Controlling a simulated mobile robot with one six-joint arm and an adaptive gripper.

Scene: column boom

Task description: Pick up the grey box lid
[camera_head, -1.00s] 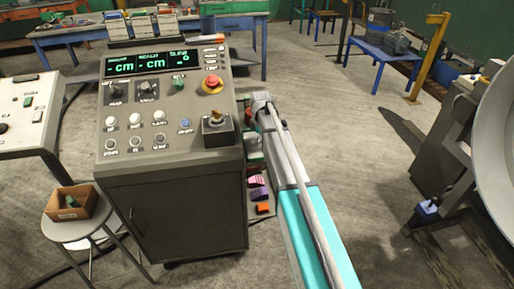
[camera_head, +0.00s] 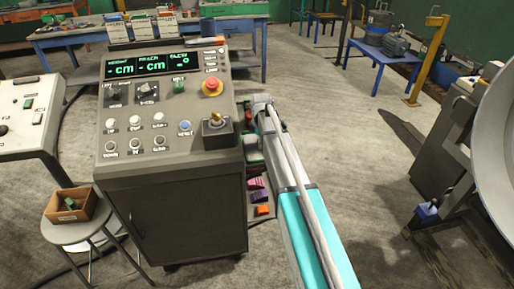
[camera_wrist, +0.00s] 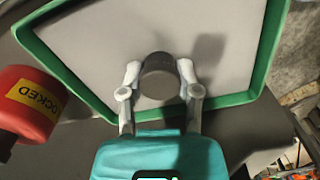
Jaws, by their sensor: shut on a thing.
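The grey box lid (camera_wrist: 90,45) fills the upper middle of the wrist view. It is a flat light-grey panel with a green rim around it, and a dark grey round knob (camera_wrist: 160,78) stands on it. My gripper (camera_wrist: 159,76) has one finger on each side of the knob and is shut on it. I cannot tell whether the lid sits in the green rim or is raised from it. In the head view my arm reaches down beside the console's right side; the gripper and the lid cannot be made out there.
A red cylinder marked LOCKED (camera_wrist: 28,103) stands close at the left in the wrist view. The grey control console (camera_head: 175,190) is just left of my arm. A stool (camera_head: 85,233) bears a small cardboard box (camera_head: 60,214).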

